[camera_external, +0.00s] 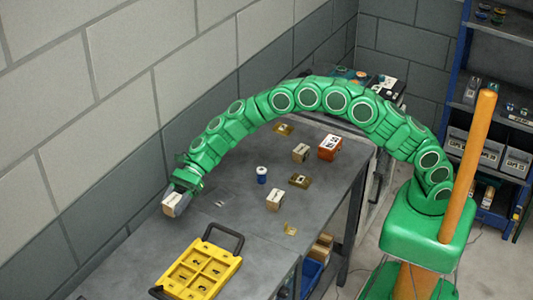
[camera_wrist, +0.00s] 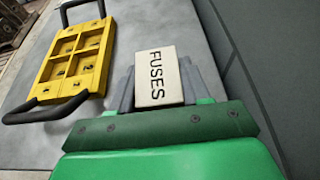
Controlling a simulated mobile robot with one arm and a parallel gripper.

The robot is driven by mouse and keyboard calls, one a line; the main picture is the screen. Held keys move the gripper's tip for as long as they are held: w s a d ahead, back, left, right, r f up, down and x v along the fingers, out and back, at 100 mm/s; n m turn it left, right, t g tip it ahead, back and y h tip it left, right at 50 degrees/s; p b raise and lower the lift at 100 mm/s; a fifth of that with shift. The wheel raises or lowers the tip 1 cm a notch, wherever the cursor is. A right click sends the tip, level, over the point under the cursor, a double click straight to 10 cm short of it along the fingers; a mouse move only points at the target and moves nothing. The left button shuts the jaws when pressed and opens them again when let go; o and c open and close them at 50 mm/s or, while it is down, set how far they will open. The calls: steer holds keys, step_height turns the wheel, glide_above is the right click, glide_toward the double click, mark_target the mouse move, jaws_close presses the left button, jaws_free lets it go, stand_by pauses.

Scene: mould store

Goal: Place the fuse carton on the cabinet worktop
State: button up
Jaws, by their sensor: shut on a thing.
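The fuse carton (camera_wrist: 158,75) is a small cream box with "FUSES" printed on its face. My gripper (camera_wrist: 160,85) is shut on it, with a grey finger on each side in the wrist view. In the external view the carton (camera_external: 171,203) hangs at the end of my green arm, at the left near the block wall. My gripper (camera_external: 180,190) holds it over or close to the grey worktop (camera_external: 240,215); I cannot tell whether the carton touches the surface.
A yellow compartment tray (camera_external: 202,268) with black handles lies at the front of the worktop. A blue-and-white can (camera_external: 262,174), small cartons (camera_external: 275,199) and an orange box (camera_external: 329,147) stand further right. Blue-framed shelves (camera_external: 485,130) are at the far right. Worktop beside the tray is bare.

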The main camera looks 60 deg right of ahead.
mark_target(172, 222)
steer(key=shift+w+a+f, duration=0.3)
steer(key=shift+w+f, duration=0.05)
steer(key=shift+f, duration=0.2)
steer(key=shift+w+a+f, duration=0.25)
steer(key=shift+w+f, duration=0.05)
steer(key=shift+f, duration=1.65)
steer(key=shift+f, duration=0.1)
steer(key=o, duration=1.1)
steer(key=shift+d+r, duration=0.2)
steer(key=shift+d, duration=0.15)
steer(key=v, duration=1.1)
steer(key=shift+d, duration=0.15)
